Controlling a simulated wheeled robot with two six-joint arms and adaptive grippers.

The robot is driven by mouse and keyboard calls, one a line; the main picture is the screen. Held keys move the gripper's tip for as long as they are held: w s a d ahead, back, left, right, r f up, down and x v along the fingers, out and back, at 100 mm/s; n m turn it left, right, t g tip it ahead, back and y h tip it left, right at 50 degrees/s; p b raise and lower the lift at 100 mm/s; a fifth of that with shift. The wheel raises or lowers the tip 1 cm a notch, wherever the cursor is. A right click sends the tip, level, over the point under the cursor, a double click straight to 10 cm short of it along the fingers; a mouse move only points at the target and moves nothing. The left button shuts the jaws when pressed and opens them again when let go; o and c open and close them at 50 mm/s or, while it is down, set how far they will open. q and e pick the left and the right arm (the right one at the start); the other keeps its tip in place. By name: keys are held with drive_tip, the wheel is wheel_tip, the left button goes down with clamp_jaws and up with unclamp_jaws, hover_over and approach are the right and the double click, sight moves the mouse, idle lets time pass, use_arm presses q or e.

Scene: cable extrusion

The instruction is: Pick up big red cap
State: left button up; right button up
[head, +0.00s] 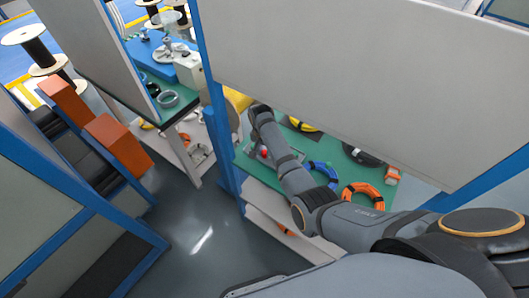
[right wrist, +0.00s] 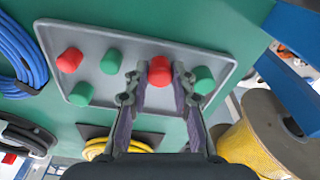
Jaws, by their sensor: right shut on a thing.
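A red cap (right wrist: 159,70) sits between the fingertips of my right gripper (right wrist: 160,80) in the right wrist view, with the jaws shut on it. It is at the edge of a grey tray (right wrist: 140,39); I cannot tell whether it is lifted. A second red cap (right wrist: 69,60) stands on the tray's left side. Green caps stand at the tray's middle (right wrist: 111,61), lower left (right wrist: 81,94) and right (right wrist: 203,80). In the head view a red cap (head: 264,152) shows small beside my right arm. My left gripper is not in view.
The tray lies on a green tabletop (right wrist: 205,15). A blue cable coil (right wrist: 20,55), a yellow coil (right wrist: 118,148) and a yellow spool (right wrist: 255,145) are close by. An orange coil (head: 363,196) lies farther right. A pale panel (head: 360,80) and blue posts frame the bench.

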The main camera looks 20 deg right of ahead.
wheel_tip(320, 180, up, 6)
drive_tip(key=r, duration=0.1)
drive_tip(key=s+d, duration=0.3)
drive_tip(key=s, duration=0.1)
drive_tip(key=s+d+b, duration=0.1)
drive_tip(key=s+d, duration=0.3)
drive_tip(key=s, duration=0.1)
drive_tip(key=s+d, duration=0.4)
drive_tip(key=s, duration=0.1)
drive_tip(key=shift+s+f+b, duration=0.15)
drive_tip(key=shift+f+b, duration=0.1)
drive_tip(key=shift+b, duration=0.15)
drive_tip(key=shift+c, duration=0.6)
